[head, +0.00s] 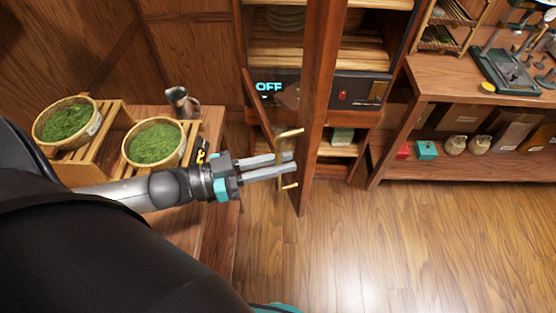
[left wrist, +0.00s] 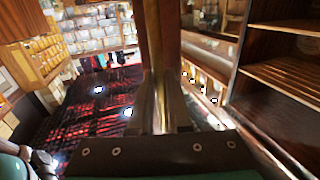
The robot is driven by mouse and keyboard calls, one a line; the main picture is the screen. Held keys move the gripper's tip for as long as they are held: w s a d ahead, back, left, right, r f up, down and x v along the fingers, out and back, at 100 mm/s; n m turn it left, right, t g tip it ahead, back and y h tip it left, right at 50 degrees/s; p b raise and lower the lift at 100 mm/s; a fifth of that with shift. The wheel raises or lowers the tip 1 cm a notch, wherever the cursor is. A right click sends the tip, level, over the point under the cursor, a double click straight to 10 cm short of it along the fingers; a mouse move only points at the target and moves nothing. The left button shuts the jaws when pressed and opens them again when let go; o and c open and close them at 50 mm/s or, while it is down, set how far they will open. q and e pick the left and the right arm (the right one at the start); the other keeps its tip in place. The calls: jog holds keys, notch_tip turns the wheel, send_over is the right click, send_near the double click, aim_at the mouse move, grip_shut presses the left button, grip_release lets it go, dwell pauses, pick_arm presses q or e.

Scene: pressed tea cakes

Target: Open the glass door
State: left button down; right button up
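The glass door has a wooden frame (head: 322,90) and stands partly open. Its free edge is swung out from the cabinet toward me, and its hinge side is at the left. A brass handle (head: 289,133) is on the free-edge stile; the middle of its bar is hidden by my fingers. My left gripper (head: 294,163) is at the handle, with its fingers close together around the bar. In the left wrist view the fingers (left wrist: 163,105) are close together in front of the wooden door frame (left wrist: 160,40). My right gripper is not in view.
The cabinet has slatted shelves (head: 365,52) and a panel reading OFF (head: 268,87). Two baskets of green leaves (head: 66,120) (head: 155,143) and a metal pitcher (head: 180,101) stand at left. A wooden shelf unit (head: 450,85) stands at right. The floor (head: 390,240) before the cabinet is clear.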

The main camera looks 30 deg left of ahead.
pick_arm(q)
jog(key=c, duration=0.9)
grip_release()
jog(key=shift+o, duration=0.2)
jog(key=p+v, duration=0.1)
jog(key=v, duration=1.4)
jog(key=shift+s, duration=0.15)
